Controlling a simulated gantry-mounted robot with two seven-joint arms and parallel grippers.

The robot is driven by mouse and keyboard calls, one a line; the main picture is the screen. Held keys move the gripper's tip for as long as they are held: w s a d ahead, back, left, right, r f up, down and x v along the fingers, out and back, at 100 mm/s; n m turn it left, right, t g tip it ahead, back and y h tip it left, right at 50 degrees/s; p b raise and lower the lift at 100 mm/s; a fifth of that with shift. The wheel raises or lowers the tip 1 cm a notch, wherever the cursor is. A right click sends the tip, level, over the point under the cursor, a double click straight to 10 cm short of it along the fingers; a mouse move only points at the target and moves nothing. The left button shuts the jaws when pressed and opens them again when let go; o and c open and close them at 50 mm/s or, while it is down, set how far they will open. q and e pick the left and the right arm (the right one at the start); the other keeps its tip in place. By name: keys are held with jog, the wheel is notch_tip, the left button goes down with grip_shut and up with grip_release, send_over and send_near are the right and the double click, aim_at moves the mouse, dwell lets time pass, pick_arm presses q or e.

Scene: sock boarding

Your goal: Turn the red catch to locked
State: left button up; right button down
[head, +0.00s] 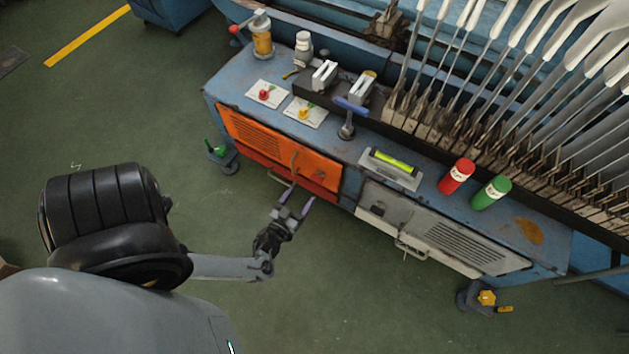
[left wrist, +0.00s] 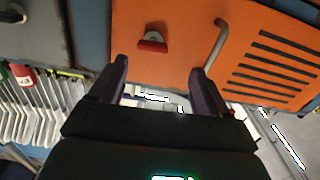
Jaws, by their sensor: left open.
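The red catch (head: 322,173) is a small part near the right end of the orange door (head: 270,137) on the blue bench. In the left wrist view the red catch (left wrist: 152,46) is a short red bar on a grey metal mount, lying nearly level in the picture. My left gripper (head: 296,201) is open and empty in front of the orange door. In the left wrist view the catch lies beyond and between the fingertips (left wrist: 159,72), apart from them. My right gripper is out of view.
A bent handle (left wrist: 219,42) stands out from the orange door beside the catch. A grey door (head: 440,228) with its own handle is to the right.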

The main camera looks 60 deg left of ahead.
aim_at(317, 179)
pick_arm(q)
jog(key=x, duration=0.2)
jog(key=b+x, duration=0.1)
jog(key=x, duration=0.2)
jog(key=b+x, duration=0.1)
jog(key=x, duration=0.2)
jog(key=shift+w+d, duration=0.2)
jog(key=shift+w, duration=0.15)
jog(key=shift+w+d, duration=0.1)
jog(key=shift+w, duration=0.3)
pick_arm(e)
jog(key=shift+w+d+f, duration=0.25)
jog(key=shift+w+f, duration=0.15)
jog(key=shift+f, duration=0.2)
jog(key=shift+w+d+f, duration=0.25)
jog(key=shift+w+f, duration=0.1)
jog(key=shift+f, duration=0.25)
